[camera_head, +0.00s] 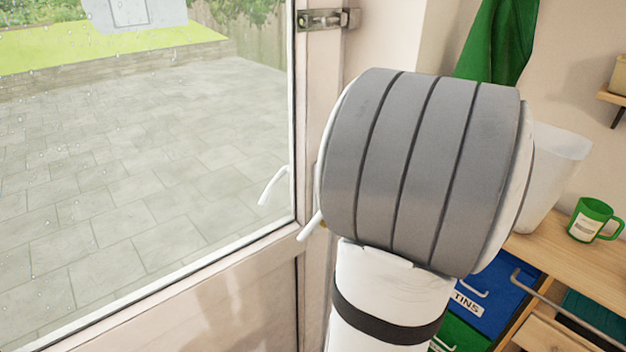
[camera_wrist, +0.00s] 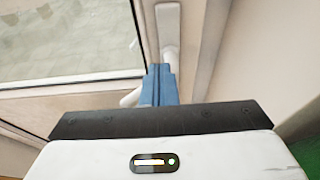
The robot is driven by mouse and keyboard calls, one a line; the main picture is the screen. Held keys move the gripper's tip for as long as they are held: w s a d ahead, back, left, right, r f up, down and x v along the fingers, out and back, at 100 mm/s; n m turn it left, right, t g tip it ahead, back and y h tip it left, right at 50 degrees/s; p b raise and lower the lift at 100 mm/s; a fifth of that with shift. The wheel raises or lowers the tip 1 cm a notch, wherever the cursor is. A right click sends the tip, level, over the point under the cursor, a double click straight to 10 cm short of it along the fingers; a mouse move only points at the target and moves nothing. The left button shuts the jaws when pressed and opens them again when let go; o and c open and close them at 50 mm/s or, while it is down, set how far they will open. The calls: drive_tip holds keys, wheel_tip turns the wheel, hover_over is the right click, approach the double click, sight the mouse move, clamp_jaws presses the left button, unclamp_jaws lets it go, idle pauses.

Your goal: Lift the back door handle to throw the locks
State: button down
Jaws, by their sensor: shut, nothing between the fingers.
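The back door (camera_head: 235,290) fills the left of the head view, with a large glass pane. The white tip of its door handle (camera_head: 309,226) shows beside my arm, slanting down to the left; the rest is hidden behind the arm. In the wrist view the handle's white backplate (camera_wrist: 168,30) stands just beyond my gripper (camera_wrist: 160,72). Part of the white lever (camera_wrist: 130,98) shows left of the blue fingers, which hide the rest. The fingers are shut together with nothing between them. I cannot tell whether they touch the handle. In the head view my arm hides the gripper.
A metal bolt (camera_head: 326,19) is fitted high on the door edge. To the right are a green cloth (camera_head: 497,40), a white bin (camera_head: 556,165), and a green mug (camera_head: 590,220) on a wooden worktop (camera_head: 545,250).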

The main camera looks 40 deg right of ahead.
drive_tip(key=x, duration=0.4)
drive_tip(key=r+p+x, duration=0.1)
drive_tip(key=x, duration=0.1)
drive_tip(key=shift+w+f, duration=0.1)
drive_tip(key=shift+w, duration=0.45)
